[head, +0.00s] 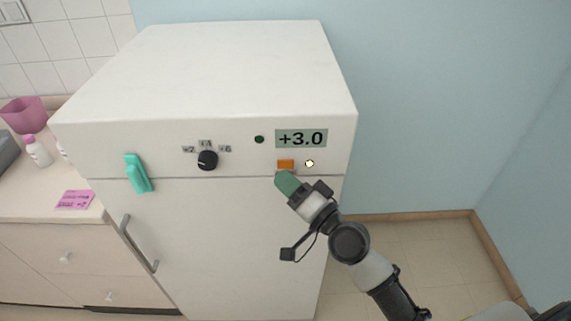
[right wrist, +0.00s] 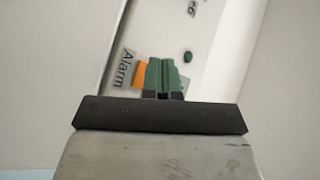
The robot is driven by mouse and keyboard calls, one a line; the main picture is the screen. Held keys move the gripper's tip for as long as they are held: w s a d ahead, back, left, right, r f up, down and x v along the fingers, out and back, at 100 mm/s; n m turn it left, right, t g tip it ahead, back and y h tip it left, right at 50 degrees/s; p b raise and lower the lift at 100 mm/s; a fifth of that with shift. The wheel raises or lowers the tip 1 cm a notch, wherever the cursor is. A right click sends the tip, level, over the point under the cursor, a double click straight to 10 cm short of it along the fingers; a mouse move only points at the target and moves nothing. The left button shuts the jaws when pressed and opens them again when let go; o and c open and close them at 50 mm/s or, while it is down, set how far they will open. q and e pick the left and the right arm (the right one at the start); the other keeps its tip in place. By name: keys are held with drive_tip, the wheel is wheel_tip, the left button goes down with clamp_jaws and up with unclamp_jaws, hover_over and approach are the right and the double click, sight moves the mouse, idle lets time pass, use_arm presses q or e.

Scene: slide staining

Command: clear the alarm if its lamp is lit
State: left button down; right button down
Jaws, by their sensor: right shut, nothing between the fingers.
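The white fridge (head: 240,70) has a control strip along its upper front. An orange button (head: 286,164) sits below the display (head: 301,139), which reads +3.0. Right of the button a small round lamp (head: 309,163) glows pale yellow. My right gripper (head: 287,184) is shut and empty, its green fingertips just below the button. In the right wrist view the shut fingers (right wrist: 162,76) appear beside the orange button (right wrist: 139,76) and the "Alarm" label (right wrist: 126,69). I cannot tell whether they touch the panel. My left gripper is not in view.
A dark green round spot (head: 259,139) and a black knob (head: 208,160) are left on the strip. A teal clip-like object (head: 137,173) hangs on the front above the door handle (head: 139,244).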

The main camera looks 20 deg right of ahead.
drive_tip(key=shift+w, duration=0.15)
drive_tip(key=shift+w+d, duration=0.1)
drive_tip(key=shift+w, duration=0.2)
drive_tip(key=shift+w+d, duration=0.1)
drive_tip(key=shift+w, duration=0.2)
idle(0.8)
drive_tip(key=shift+s, duration=0.1)
drive_tip(key=shift+s+a, duration=0.2)
drive_tip(key=shift+s, duration=0.45)
drive_tip(key=shift+s+a+p, duration=0.15)
drive_tip(key=shift+s+a, duration=0.1)
drive_tip(key=shift+s, duration=0.55)
drive_tip(key=shift+s+a+p, duration=0.15)
drive_tip(key=shift+s+a, duration=0.05)
drive_tip(key=shift+s, duration=0.6)
drive_tip(key=shift+s+a+p, duration=0.15)
drive_tip(key=shift+s+a, duration=0.1)
drive_tip(key=shift+s, duration=0.55)
drive_tip(key=shift+f, duration=0.1)
